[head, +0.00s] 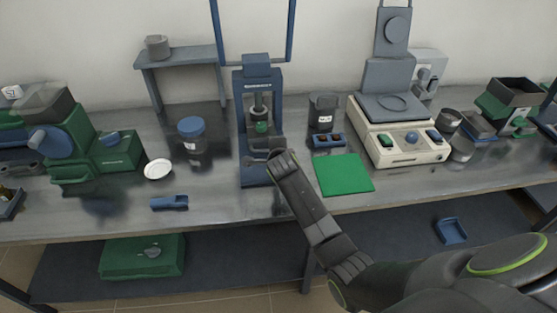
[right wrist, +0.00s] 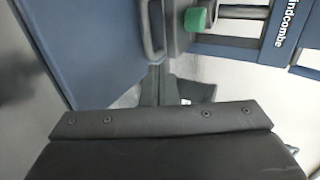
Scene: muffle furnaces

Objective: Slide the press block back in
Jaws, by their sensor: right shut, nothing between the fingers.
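The blue press (head: 258,85) stands upright at the middle of the bench. Its green cylinder (head: 262,127) sits below the ram and also shows in the right wrist view (right wrist: 195,19). A grey block (right wrist: 175,38) with a loop handle (right wrist: 152,32) is low at the press front, which I take for the press block; how far out it sits is unclear. My right gripper (head: 258,158) is at the press front, shut and empty. In the right wrist view its fingertips (right wrist: 158,72) are close to the handle's end; touching or apart, I cannot tell. My left gripper is out of view.
A green mat (head: 344,174) lies right of the press, with a small blue tray (head: 329,141) behind it. A lidded jar (head: 192,138), white dish (head: 158,169) and blue holder (head: 169,203) are left. A cream balance (head: 400,142) stands farther right.

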